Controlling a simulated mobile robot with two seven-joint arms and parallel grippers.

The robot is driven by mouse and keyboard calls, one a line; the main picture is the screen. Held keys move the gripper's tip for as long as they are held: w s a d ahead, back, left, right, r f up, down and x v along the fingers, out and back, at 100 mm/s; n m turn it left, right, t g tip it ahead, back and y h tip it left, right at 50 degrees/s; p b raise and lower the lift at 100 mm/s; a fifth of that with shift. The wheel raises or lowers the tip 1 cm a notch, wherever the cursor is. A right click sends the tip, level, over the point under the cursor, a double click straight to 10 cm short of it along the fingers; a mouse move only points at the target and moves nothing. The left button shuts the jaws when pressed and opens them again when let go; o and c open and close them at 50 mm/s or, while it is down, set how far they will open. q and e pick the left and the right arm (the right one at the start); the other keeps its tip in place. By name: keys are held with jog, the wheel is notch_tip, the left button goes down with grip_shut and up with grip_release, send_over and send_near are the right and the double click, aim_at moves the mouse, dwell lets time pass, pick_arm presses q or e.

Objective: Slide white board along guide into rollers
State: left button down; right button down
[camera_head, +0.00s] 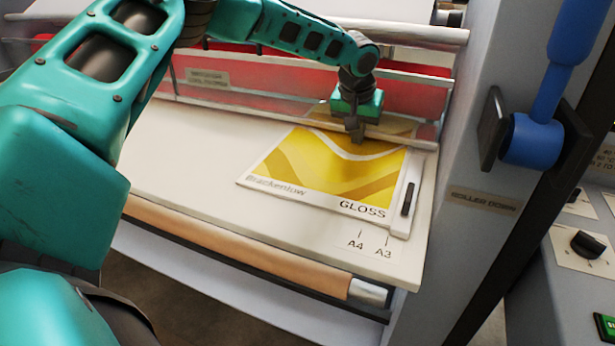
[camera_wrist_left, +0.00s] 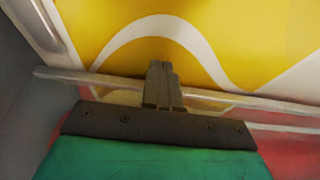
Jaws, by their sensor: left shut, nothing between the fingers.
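The white board (camera_head: 322,172) lies flat on the laminator's feed table (camera_head: 190,165). It carries a yellow wave print and the word GLOSS, and its right edge is at the guide (camera_head: 408,196). Its far part reaches beneath the clear shield and its metal bar, in front of the red rollers (camera_head: 280,85). My left gripper (camera_head: 356,136) is shut and empty, pointing down over the far part of the board. In the left wrist view the closed fingers (camera_wrist_left: 161,85) show against the yellow print (camera_wrist_left: 240,35); whether they touch it I cannot tell. My right gripper is out of view.
A metal bar (camera_head: 300,120) crosses the table in front of the rollers. The grey side housing (camera_head: 470,160) with a blue lever (camera_head: 535,140) stands at the right. A tan roll (camera_head: 240,250) runs beneath the table's front edge. The table left of the board is clear.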

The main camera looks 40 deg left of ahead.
pick_arm(q)
jog(key=shift+r, duration=0.4)
jog(key=shift+r, duration=2.5)
jog(key=shift+a, duration=0.1)
